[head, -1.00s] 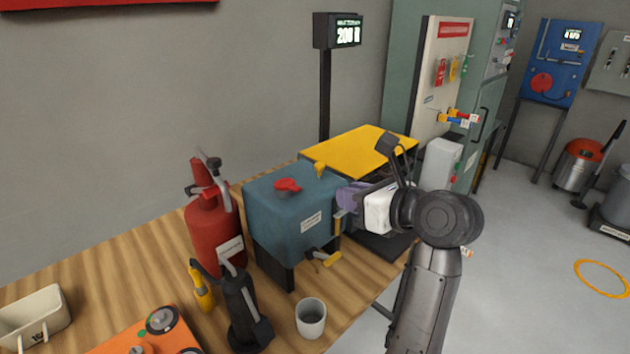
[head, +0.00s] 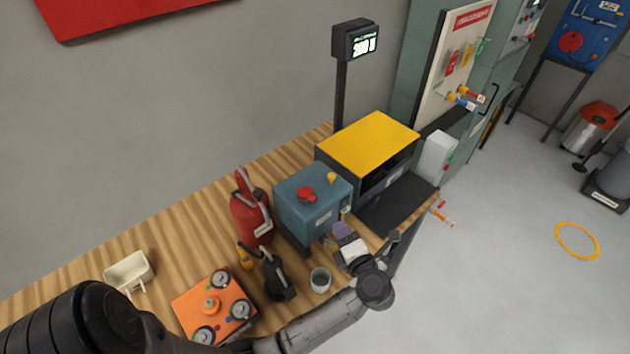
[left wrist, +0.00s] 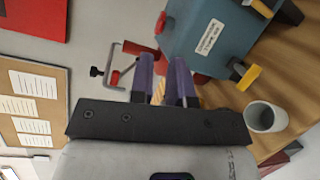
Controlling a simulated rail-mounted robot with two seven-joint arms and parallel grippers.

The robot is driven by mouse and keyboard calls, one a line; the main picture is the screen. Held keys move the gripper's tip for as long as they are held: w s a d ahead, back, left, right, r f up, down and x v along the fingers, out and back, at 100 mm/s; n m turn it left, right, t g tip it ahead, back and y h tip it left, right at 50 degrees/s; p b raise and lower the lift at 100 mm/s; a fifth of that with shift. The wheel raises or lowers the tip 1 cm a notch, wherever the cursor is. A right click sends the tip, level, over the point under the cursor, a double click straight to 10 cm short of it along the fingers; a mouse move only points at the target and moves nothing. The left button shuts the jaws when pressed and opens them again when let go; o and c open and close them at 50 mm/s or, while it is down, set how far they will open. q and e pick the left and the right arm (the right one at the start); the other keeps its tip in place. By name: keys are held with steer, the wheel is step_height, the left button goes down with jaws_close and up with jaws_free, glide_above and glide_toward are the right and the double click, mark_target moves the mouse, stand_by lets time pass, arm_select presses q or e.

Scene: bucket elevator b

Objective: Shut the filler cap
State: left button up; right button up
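The teal tank (head: 294,213) stands on the wooden bench. On its top are a red cap-like part (head: 306,194) and a smaller yellow part (head: 332,178); I cannot tell which is the filler cap or whether it is open. My left gripper (head: 341,232) is in front of the tank's right front corner, apart from the top parts. In the left wrist view its two purple fingers (left wrist: 165,82) stand a little apart with nothing between them. The tank (left wrist: 218,35) shows beyond them, tilted, with its label and yellow-handled tap (left wrist: 247,77). My right gripper is out of view.
A red extinguisher (head: 250,215) stands close left of the tank, and a yellow-topped box (head: 368,140) close right. A black pump-like can (head: 277,280) and a grey cup (head: 320,280) stand in front. An orange panel (head: 213,305) lies further left. Room above the tank is clear.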

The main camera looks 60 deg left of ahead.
mark_target(315, 210)
arm_select(q)
steer(key=a+m+p, duration=0.1)
steer(key=a+p, duration=0.1)
steer(key=a, duration=0.2)
steer(key=a+f+m+p, duration=0.1)
steer(key=a+p, duration=0.1)
steer(key=a, duration=0.2)
steer(key=a+f+m+t+p, duration=0.1)
steer(key=a+p, duration=0.1)
steer(key=a, duration=0.2)
steer(key=shift+w+a+h, duration=0.15)
steer(key=shift+w+h, duration=0.15)
steer(key=shift+w, duration=0.05)
steer(key=shift+a+f, duration=0.15)
steer(key=shift+a, duration=0.05)
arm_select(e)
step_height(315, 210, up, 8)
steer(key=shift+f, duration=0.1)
arm_select(q)
jaws_close()
